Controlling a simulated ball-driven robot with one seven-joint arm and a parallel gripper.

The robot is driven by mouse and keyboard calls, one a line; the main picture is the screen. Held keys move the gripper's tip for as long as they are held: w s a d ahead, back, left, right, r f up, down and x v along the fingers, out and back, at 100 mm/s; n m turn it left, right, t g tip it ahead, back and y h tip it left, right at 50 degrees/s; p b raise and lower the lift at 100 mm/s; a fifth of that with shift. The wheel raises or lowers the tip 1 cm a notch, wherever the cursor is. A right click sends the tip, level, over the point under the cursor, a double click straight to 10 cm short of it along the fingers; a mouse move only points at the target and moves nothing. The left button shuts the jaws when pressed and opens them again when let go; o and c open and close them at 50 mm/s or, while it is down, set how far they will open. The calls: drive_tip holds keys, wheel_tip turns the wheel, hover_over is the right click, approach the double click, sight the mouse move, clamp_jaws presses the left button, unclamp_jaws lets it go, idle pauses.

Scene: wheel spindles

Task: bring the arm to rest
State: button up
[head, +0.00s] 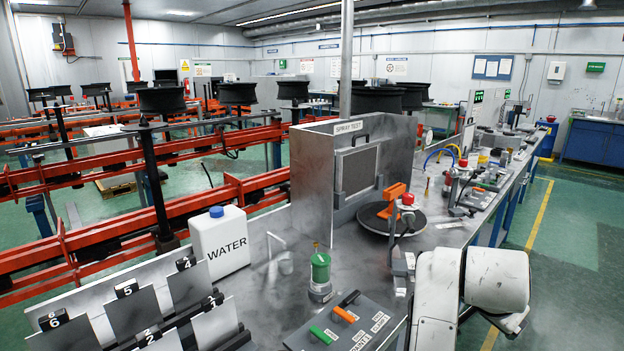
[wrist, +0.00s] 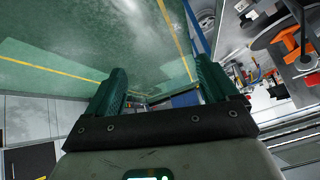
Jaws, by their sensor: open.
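My gripper (wrist: 160,92) shows in the wrist view, its two green fingers wide apart with nothing between them. Beyond the fingers lie the green floor and a yellow floor line, so it hangs out past the bench edge. In the head view my white arm links show at the lower right, beside the steel bench (head: 275,285); the gripper itself cannot be made out there.
The bench bears a water canister (head: 219,242), a green-topped bottle (head: 320,275), a switch panel (head: 345,325), a spray test box (head: 345,170) and a dark turntable (head: 391,219) with an orange tool (head: 394,201). Open floor (head: 575,270) lies at the right.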

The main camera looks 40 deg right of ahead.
drive_tip(key=w+a+f+n+t+y, duration=0.1)
drive_tip(key=w+a+f+n, duration=0.1)
drive_tip(key=a+f+n, duration=0.5)
drive_tip(key=s+a+f+n+y, duration=0.2)
drive_tip(key=s+a+f+n, duration=0.1)
drive_tip(key=a+f, duration=0.3)
drive_tip(key=s+a+f+n+g+y, duration=0.1)
drive_tip(key=s+a+f+n+y, duration=0.1)
drive_tip(key=s+a+f+n, duration=0.2)
drive_tip(key=s+a+f+n+y, duration=0.2)
drive_tip(key=s+a+f+n, duration=0.1)
drive_tip(key=a+f, duration=0.5)
drive_tip(key=shift+s+a+n, duration=0.4)
drive_tip(key=shift+a+n, duration=0.35)
drive_tip(key=shift+n, duration=0.15)
drive_tip(key=shift+c, duration=0.4)
